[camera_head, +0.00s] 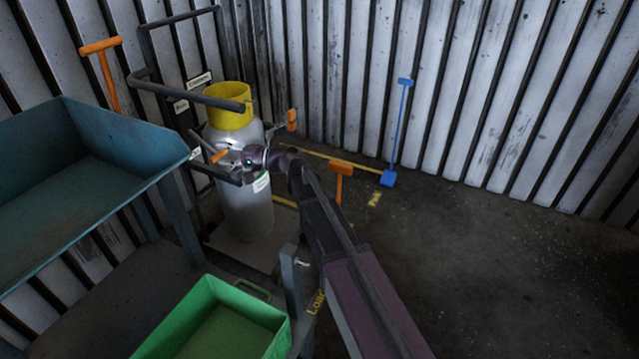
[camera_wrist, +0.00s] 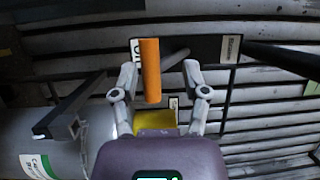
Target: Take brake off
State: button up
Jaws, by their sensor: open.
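An orange handle (camera_wrist: 150,70) stands between the spread fingers of my gripper (camera_wrist: 160,68) in the wrist view, closer to the left finger. My gripper is open, and contact with the handle cannot be made out. In the head view, my gripper (camera_head: 232,158) is in front of the grey gas cylinder (camera_head: 247,210) with its yellow collar (camera_head: 230,112). A small orange handle (camera_head: 219,156) shows at my gripper there. Several orange handles are in view, and which one belongs to the brake is not clear. A dark trolley frame (camera_head: 190,95) surrounds the cylinder.
An orange T-handle (camera_head: 341,170) stands right of the cylinder, and a blue long-handled tool (camera_head: 401,120) leans on the corrugated wall. The floor at the right is clear.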

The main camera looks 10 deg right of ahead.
jog(key=v, duration=0.9)
jog(key=s+d+f+n+g+h+p, duration=0.3)
jog(key=s+f+n+h+p, duration=0.35)
jog(key=h+p, duration=0.35)
jog(key=s+d+r+n+h+p, duration=0.1)
jog(key=s+d+r+h+p, duration=0.1)
jog(key=d+r+h+p, duration=0.1)
jog(key=s+d+r+n+t+h+p, duration=0.1)
jog(key=d+h+p, duration=0.3)
jog(key=d+h, duration=0.4)
jog(key=shift+s+d+r+n+p, duration=0.4)
jog(key=shift+s+d+r+n, duration=0.3)
jog(key=shift+d+r, duration=0.15)
dwell(0.5)
